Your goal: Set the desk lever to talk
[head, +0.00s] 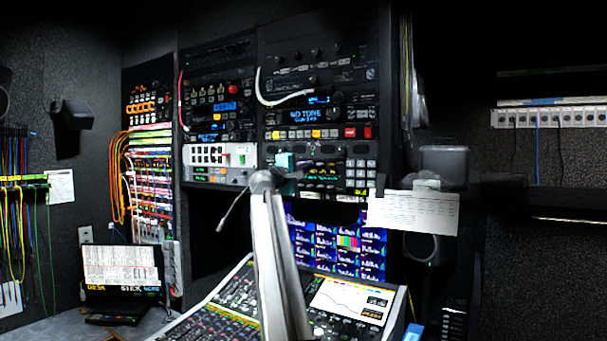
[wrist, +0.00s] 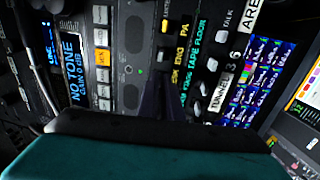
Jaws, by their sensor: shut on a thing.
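The intercom panel (wrist: 190,45) runs through the middle of the wrist view, turned on its side, with labels including PA, ENG, one ending in "ESK", FLOOR and TUNNEL. A TALK label (wrist: 228,18) shows near its upper right. My gripper (wrist: 157,88) reaches the panel beside the "ESK" label, its dark fingers close together. It is shut on what seems to be the desk lever, which the fingers hide, so I cannot tell its position. In the head view my gripper (head: 300,166) is in front of the rack, partly behind my arm.
A mixing desk (head: 222,312) with a tilted screen stands below. Blue monitor screens (head: 345,255) sit under the rack. A white paper sheet (head: 413,211) hangs on the right. A laptop (head: 121,268) and hanging coloured cables (head: 148,170) are on the left.

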